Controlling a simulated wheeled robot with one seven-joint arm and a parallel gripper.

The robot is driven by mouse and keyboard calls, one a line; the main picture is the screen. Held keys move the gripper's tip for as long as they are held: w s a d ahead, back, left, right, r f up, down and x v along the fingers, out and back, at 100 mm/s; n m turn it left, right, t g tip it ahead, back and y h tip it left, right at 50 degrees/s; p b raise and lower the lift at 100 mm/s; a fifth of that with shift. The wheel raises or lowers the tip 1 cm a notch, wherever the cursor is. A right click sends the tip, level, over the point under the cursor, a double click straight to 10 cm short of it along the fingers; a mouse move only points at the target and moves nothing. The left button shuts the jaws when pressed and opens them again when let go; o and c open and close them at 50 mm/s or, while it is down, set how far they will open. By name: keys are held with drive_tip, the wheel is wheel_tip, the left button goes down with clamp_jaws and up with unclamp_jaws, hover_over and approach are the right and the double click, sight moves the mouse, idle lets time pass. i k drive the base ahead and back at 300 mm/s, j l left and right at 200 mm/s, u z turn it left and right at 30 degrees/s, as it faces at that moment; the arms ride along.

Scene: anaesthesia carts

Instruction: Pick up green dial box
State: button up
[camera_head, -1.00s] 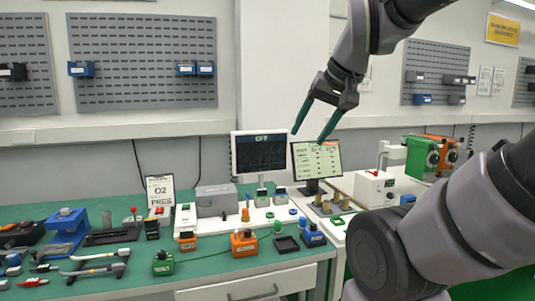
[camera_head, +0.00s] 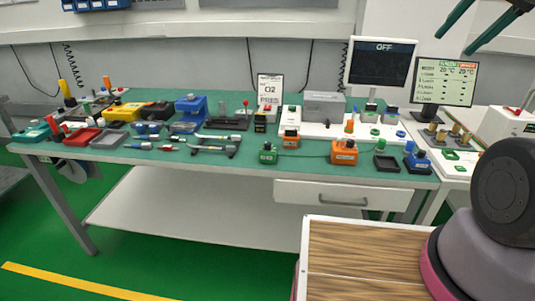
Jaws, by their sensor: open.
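A small green box with a dark dial on top (camera_head: 268,153) sits upright on the green-topped workbench (camera_head: 218,176), close to its front edge. A thin green line runs from it along the bench towards an orange box. My gripper (camera_head: 454,42) is at the top right, partly cut off by the frame. Its two green fingers are apart with nothing between them. It is high above the bench and well to the right of the green box.
An orange box (camera_head: 344,152) stands right of the green box, and a smaller orange one (camera_head: 290,139) behind it. Tools crowd the left. A monitor (camera_head: 381,62) stands behind.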

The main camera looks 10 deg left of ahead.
sight(265, 156)
drive_tip(key=k+j, duration=0.15)
drive_tip(key=j, duration=0.2)
drive_tip(key=k+j, duration=0.1)
drive_tip(key=j, duration=0.3)
drive_tip(key=k+j, duration=0.15)
drive_tip(key=j, duration=0.2)
drive_tip(key=k+j, duration=0.1)
drive_tip(key=j, duration=0.3)
drive_tip(key=u, duration=0.05)
